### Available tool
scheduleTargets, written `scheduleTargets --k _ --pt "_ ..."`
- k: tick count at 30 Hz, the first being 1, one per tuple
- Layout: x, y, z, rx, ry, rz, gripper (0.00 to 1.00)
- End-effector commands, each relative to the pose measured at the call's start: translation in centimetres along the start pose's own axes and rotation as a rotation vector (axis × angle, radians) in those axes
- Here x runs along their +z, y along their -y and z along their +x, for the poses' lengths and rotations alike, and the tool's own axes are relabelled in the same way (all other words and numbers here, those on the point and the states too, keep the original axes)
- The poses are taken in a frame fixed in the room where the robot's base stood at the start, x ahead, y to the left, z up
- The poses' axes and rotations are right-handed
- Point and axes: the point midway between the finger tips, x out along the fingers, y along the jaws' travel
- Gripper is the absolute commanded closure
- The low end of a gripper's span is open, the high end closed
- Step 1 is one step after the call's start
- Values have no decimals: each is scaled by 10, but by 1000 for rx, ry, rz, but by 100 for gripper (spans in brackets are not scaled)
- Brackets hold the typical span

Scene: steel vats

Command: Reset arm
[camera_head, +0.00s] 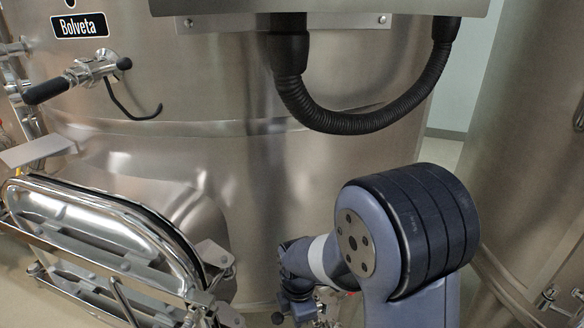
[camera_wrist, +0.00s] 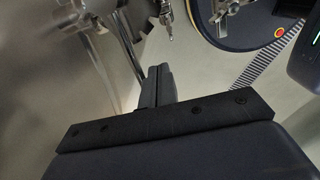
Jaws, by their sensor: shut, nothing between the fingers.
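My gripper (camera_wrist: 159,84) shows in the wrist view with its two dark fingers together and nothing between them. Beyond the fingers are the pale floor (camera_wrist: 215,85) and a thin metal fitting (camera_wrist: 166,18). In the head view my arm rises at the lower right, in front of a large steel vat (camera_head: 240,170). The arm's own links and the picture's bottom edge hide most of the gripper there.
An oval steel hatch door (camera_head: 95,225) on a hinged frame stands at the lower left. A valve with a black handle (camera_head: 48,90) juts from the vat. A black corrugated hose (camera_head: 365,122) hangs above my arm. Another steel vat (camera_head: 530,150) is close on the right.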

Motion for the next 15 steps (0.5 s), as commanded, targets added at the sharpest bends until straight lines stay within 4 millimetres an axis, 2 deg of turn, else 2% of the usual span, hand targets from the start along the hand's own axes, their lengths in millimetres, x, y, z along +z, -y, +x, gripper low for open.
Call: scheduleTargets --k 8,15 --pt "0 2 -3 0 0 0 100" --pt "0 7 -27 2 0 0 100"
